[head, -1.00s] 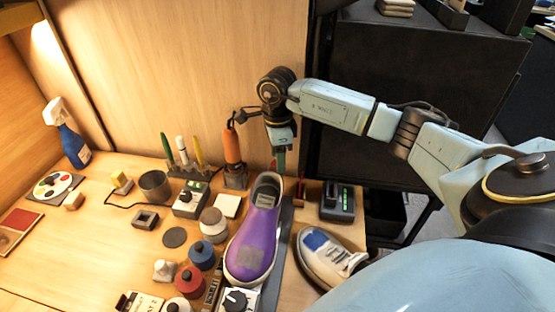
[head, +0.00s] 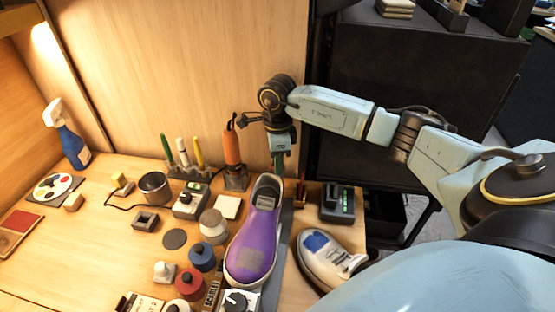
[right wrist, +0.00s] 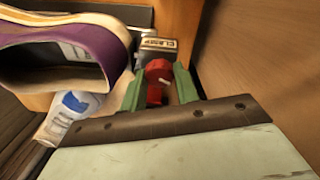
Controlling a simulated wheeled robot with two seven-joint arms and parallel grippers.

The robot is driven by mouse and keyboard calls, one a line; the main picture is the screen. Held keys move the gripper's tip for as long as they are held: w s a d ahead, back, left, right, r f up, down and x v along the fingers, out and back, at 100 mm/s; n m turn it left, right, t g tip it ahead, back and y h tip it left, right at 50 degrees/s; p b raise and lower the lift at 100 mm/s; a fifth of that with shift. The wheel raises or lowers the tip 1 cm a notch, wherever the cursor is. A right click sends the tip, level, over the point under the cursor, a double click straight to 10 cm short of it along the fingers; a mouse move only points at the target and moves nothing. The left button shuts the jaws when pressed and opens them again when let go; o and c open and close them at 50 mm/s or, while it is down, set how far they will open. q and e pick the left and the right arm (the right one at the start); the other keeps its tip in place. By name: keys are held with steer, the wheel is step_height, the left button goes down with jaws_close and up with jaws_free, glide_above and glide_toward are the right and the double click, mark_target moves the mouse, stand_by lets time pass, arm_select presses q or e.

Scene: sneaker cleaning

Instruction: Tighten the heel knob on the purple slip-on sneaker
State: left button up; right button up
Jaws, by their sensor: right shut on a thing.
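The purple slip-on sneaker (head: 256,240) stands at the front right of the bench, toe toward me and heel toward the back wall. It also shows in the right wrist view (right wrist: 112,45), with its opening facing the camera. My right gripper (head: 279,165) is just behind the heel, pointing down. In the right wrist view its green fingers (right wrist: 158,92) are shut on a red knob (right wrist: 158,75). In the head view the knob is hidden by the gripper. My left gripper is not in view.
A white sneaker with a blue patch (head: 325,255) lies right of the purple one. A dark charger-like box (head: 338,204) stands behind it. An orange-handled tool (head: 233,150) stands close left of my gripper. Jars, including a red one (head: 189,281), crowd the left side.

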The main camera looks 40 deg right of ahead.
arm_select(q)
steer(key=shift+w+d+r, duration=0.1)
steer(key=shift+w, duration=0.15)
arm_select(e)
steer(key=shift+m, duration=0.4)
steer(key=o, duration=1)
steer(key=shift+c, duration=0.2)
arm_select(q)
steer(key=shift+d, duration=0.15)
arm_select(e)
steer(key=shift+r, duration=0.1)
steer(key=shift+r, duration=0.3)
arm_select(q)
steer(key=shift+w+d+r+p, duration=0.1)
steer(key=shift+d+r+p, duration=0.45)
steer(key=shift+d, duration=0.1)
arm_select(e)
step_height(320, 180, up, 13)
steer(key=shift+w+d+f, duration=0.15)
steer(key=shift+w+d, duration=0.1)
